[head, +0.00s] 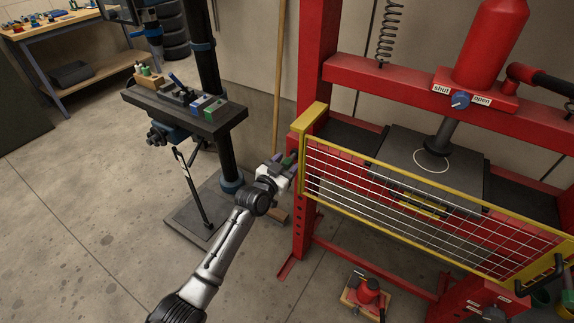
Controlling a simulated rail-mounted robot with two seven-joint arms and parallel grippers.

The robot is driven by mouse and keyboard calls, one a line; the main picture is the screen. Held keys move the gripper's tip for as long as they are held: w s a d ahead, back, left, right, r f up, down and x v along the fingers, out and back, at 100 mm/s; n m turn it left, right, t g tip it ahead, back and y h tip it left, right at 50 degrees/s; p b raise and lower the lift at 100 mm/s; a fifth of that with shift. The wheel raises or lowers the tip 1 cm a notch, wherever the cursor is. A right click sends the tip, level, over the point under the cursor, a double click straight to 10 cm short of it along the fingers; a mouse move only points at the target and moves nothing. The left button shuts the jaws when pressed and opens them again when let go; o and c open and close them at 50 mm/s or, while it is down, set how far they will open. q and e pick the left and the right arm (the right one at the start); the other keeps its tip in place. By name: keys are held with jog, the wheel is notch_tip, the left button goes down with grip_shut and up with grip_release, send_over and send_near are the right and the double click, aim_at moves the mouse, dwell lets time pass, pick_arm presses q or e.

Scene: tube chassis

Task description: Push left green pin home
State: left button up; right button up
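The left green pin (289,160) shows as a small green end at the left post of the red press (310,190), beside the yellow-framed guard. My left gripper (283,164) is at this green end, close to it or touching it; I cannot tell which. Its fingers are small and partly merge with the pin, so I cannot tell whether they are open or shut. How deep the pin sits in the post is hidden. My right gripper is not in view.
The yellow mesh guard (390,193) crosses the press front. A drill press with a dark table (185,108) stands left of the press. The floor at left is clear.

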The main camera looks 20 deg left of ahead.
pick_arm(q)
jog(key=s+a+p, duration=0.2)
jog(key=s+p, duration=0.3)
jog(key=s, duration=0.8)
jog(key=shift+s, duration=0.35)
